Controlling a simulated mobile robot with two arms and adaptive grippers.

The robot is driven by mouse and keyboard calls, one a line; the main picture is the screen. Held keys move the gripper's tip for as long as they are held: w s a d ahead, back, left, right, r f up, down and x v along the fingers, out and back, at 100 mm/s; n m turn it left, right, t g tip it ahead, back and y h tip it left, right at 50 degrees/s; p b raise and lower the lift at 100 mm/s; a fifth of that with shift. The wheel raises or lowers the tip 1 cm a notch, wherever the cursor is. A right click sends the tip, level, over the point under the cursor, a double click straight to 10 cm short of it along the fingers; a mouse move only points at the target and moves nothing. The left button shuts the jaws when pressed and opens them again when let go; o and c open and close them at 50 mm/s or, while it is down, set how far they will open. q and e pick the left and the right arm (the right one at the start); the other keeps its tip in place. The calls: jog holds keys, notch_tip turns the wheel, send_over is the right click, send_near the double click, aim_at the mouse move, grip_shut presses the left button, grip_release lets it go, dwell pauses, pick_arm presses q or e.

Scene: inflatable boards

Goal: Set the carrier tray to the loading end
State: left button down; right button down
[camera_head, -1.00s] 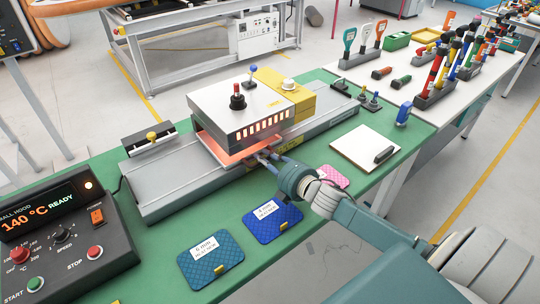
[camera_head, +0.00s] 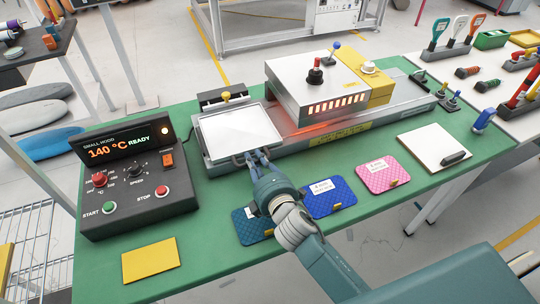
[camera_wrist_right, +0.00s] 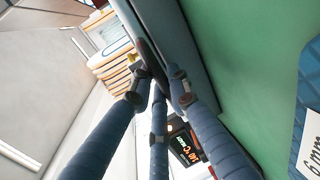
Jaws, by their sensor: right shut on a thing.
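The carrier tray (camera_head: 238,132), a flat pale metal tray with a raised rim, lies on the left end of the grey rail bed (camera_head: 408,103), clear of the hood (camera_head: 318,90). My right gripper (camera_head: 257,158) is at the tray's front edge, shut on its handle. In the right wrist view, the fingers of my right gripper (camera_wrist_right: 160,78) close around a dark bar, the tray handle (camera_wrist_right: 148,56). The fingers hide part of the handle. The hood's front slots and underside glow orange. My left gripper is not in view.
A control box (camera_head: 135,185) reading 140 °C stands left of the tray. A yellow card (camera_head: 150,261) and blue and pink textured pads (camera_head: 382,175) lie along the front of the green table. A yellow-knobbed block (camera_head: 224,98) sits just behind the tray.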

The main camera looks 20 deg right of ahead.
jog(key=shift+s+a+f, duration=0.1)
jog(key=shift+a+f, duration=0.05)
jog(key=shift+a, duration=0.1)
jog(key=c, duration=1.7)
grip_release()
jog(key=shift+a, duration=0.1)
jog(key=v, duration=1.2)
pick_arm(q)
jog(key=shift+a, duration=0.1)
